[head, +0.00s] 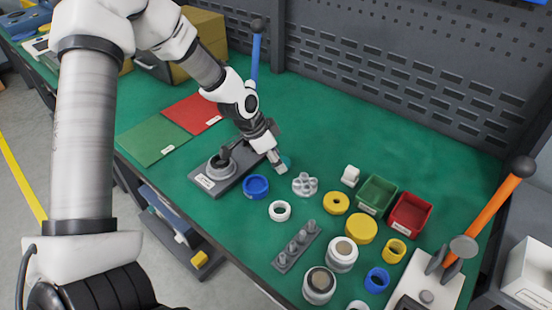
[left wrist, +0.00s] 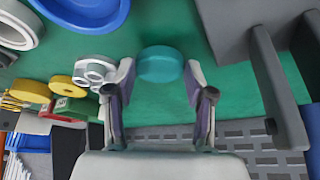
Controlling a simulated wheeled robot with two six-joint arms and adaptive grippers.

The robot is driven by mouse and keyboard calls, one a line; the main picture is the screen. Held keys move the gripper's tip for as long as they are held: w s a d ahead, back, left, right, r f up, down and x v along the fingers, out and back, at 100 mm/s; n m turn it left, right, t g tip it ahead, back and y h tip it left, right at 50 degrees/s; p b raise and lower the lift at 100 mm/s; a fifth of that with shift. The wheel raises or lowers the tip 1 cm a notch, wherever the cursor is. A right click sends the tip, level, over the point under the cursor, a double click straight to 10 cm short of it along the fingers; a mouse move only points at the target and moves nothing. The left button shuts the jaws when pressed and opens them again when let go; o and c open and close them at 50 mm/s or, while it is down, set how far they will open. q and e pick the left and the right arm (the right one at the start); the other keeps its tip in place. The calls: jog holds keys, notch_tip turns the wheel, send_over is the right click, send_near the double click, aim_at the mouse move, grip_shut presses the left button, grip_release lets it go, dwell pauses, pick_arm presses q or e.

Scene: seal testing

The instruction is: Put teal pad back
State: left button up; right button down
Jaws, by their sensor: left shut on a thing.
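The teal pad (left wrist: 160,64) is a short round disc between my left fingertips in the left wrist view. In the head view only a sliver of it (head: 287,161) shows beside the fingers. My left gripper (head: 279,166) is shut on the pad, low over the green bench top, just right of the dark press fixture (head: 205,181) and behind the blue ring (head: 256,187). Both fingers also show in the left wrist view (left wrist: 160,82). I cannot tell whether the pad touches the bench. My right gripper is out of view.
A grey star knob (head: 305,184), white ring (head: 279,212) and yellow ring (head: 336,203) stand nearby. Green (head: 377,193) and red (head: 410,213) trays lie right. The green mat (head: 152,142) and red mat (head: 193,113) lie left. The bench's back middle is clear before the perforated panel (head: 400,80).

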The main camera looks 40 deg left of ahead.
pick_arm(q)
jog(key=shift+f, duration=0.55)
jog(key=o, duration=1.2)
jog(key=p+v, duration=0.1)
jog(key=v, duration=0.1)
jog(key=p+v, duration=0.2)
jog(key=shift+w+r, duration=0.1)
jog(key=shift+r, duration=0.3)
jog(key=v, duration=0.7)
jog(key=shift+s+r, duration=0.25)
jog(key=shift+s, duration=0.05)
jog(key=shift+a, duration=0.15)
